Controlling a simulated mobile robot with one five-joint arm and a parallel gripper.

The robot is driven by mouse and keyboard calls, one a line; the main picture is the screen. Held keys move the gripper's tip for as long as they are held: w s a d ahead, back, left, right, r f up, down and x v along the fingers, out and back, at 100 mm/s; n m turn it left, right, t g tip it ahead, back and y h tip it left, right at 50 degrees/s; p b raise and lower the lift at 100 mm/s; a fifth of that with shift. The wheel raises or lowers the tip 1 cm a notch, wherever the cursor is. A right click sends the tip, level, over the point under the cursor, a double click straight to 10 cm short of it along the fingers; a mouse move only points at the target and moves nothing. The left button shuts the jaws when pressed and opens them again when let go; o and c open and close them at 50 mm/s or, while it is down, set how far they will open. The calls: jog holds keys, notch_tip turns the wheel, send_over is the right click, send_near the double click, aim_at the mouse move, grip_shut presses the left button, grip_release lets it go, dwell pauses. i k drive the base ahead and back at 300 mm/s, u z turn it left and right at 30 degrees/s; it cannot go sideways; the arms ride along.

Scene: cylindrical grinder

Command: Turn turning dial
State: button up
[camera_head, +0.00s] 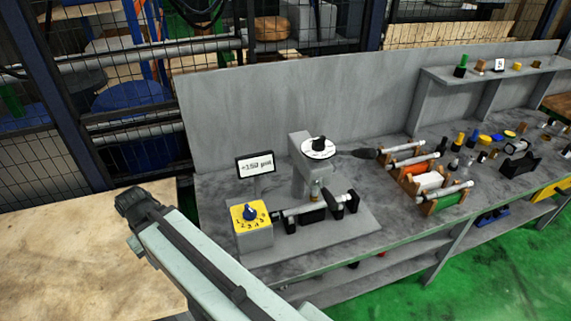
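Two dials show on the grey bench. One is a blue knob (250,212) on a yellow numbered face, set on a grey box at the bench's left front. The other is a white round dial (318,148) with a black knob, on top of a grey grinder column (299,175). I cannot tell which is the turning dial. My pale green arm link rises from the bottom to a dark joint at the left, apart from both dials. No gripper fingers show.
A display (255,165) stands behind the yellow-faced box. A shaft (305,208) lies between black supports on the grinder base. Racks with rollers (444,195) and several small parts sit to the right. A grey back panel (270,105) bounds the bench. A wooden table (70,265) is at left.

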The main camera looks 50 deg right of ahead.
aim_at(249, 213)
jog(key=z, duration=0.5)
jog(key=k, duration=0.85)
jog(key=u, duration=0.45)
jog(key=i, duration=0.5)
jog(key=u, duration=0.8)
